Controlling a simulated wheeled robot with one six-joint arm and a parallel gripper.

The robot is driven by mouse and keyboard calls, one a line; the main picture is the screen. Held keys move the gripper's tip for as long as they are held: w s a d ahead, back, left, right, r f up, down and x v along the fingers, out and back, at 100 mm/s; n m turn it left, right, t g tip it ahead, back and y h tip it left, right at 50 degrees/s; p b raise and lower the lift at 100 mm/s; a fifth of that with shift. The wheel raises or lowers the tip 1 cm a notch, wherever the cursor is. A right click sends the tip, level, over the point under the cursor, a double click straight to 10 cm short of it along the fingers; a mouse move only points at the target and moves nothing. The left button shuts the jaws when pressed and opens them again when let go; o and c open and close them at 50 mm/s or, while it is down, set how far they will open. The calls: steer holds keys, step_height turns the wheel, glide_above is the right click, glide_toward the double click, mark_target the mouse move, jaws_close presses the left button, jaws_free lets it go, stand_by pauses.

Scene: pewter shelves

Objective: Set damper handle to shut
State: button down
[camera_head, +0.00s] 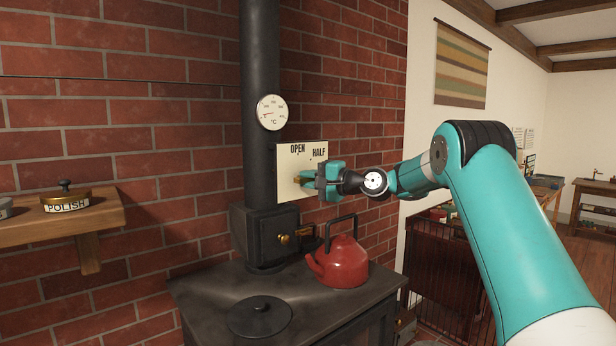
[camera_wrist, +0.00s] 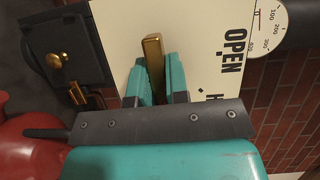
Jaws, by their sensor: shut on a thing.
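The damper handle is a brass bar (camera_head: 301,181) (camera_wrist: 153,52) on a cream plate (camera_head: 288,160) lettered OPEN and HALF. The plate sits beside the black stovepipe. In the head view the bar's end pokes out to the left of my gripper (camera_head: 322,180), below OPEN. In the wrist view my gripper (camera_wrist: 155,74) has its teal fingers on both sides of the bar, shut on it. HALF is partly hidden in the wrist view. I see no SHUT lettering; my gripper covers part of the plate.
A red kettle (camera_head: 342,262) stands on the black stove top (camera_head: 215,291) below my gripper, beside a round black lid (camera_head: 259,317). A dial gauge (camera_head: 272,112) is on the stovepipe (camera_head: 259,60). A wooden shelf (camera_head: 107,213) with a POLISH tin (camera_head: 66,198) is at left.

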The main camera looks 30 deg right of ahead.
steer(key=shift+m, duration=0.4)
steer(key=c, duration=1.1)
jaws_free()
steer(key=shift+s+d, duration=0.1)
steer(key=b+v, duration=0.6)
steer(key=v, duration=1.1)
steer(key=shift+s+f+b, duration=0.1)
steer(key=shift+f+b, duration=0.05)
steer(key=shift+b, duration=0.15)
